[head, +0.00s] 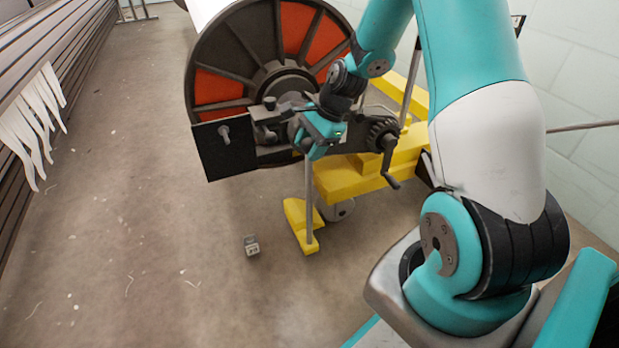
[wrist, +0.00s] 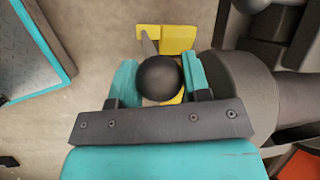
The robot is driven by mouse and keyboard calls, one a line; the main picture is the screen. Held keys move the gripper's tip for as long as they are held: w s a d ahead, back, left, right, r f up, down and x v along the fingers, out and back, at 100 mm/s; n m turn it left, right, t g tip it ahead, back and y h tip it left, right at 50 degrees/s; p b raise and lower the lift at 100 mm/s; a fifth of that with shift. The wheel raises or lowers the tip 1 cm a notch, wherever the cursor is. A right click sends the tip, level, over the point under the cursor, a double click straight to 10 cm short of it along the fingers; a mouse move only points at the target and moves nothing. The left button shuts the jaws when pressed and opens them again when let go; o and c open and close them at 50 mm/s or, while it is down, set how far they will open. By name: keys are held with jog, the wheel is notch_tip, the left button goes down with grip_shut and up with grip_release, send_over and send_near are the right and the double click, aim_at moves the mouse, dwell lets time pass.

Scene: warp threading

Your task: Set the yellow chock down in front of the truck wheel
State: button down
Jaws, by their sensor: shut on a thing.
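My gripper (head: 318,140) is shut on the black ball knob (wrist: 158,78) at the top of a thin rod, with a teal finger on each side. The rod runs down to the yellow chock (head: 299,226), low by the floor. Whether the chock touches the floor cannot be told. The chock also shows below the knob in the wrist view (wrist: 178,34). The grey truck wheel (head: 341,211) shows just right of the chock, partly hidden under the yellow truck frame (head: 350,178). The gap between chock and wheel is unclear.
A large beam with a black and orange flange (head: 215,85) rests above the truck, close to my gripper. A hand crank (head: 388,165) sticks out at its right. A small grey block (head: 251,246) lies on the floor. The floor at left is mostly open.

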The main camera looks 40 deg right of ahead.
jog(key=b, duration=0.3)
send_over(308, 183)
jog(key=d, duration=0.1)
notch_tip(308, 183, down, 5)
jog(key=shift+w, duration=0.35)
jog(key=shift+f, duration=0.1)
jog(key=c, duration=0.6)
grip_release()
